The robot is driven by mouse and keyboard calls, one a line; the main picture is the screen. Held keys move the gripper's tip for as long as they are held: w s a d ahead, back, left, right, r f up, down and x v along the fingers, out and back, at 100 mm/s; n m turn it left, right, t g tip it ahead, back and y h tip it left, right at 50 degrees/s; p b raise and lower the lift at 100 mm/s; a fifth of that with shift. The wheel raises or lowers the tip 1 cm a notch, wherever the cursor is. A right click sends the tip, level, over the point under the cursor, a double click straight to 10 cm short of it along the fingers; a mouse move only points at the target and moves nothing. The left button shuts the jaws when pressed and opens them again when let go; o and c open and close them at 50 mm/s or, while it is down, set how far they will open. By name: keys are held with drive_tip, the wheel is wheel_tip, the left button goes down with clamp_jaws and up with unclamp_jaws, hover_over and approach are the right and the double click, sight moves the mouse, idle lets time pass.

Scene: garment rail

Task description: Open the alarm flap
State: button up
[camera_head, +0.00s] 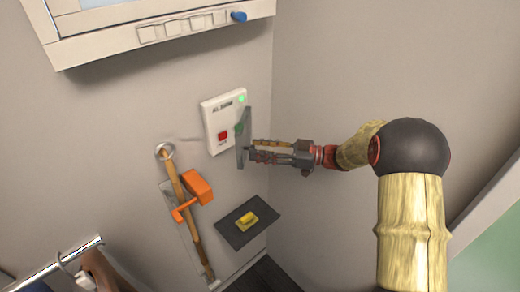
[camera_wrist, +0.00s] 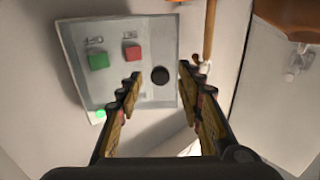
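The white alarm box (camera_head: 213,128) is on the wall, with a red button (camera_head: 223,135) and a lit green lamp (camera_head: 241,98). A grey, see-through flap (camera_head: 244,150) shows as a narrow plate at its right side, seen nearly edge-on; its exact angle is unclear. In the wrist view, a green button (camera_wrist: 98,61), the red button (camera_wrist: 132,53) and a dark round knob (camera_wrist: 160,75) show on the panel. My gripper (camera_head: 253,149) points at the flap from the right. Its fingers (camera_wrist: 160,83) are apart, with the knob between the tips; contact is unclear.
An orange clamp-like part (camera_head: 197,187) sits on a wooden-handled tool (camera_head: 187,215) on the wall below left. A dark plate with a yellow piece (camera_head: 248,219) is below the gripper. A white cabinet (camera_head: 150,30) overhangs above. The right wall is bare.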

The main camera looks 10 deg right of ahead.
wheel_tip(320, 180, up, 10)
idle(0.6)
drive_tip(key=shift+c, duration=0.4)
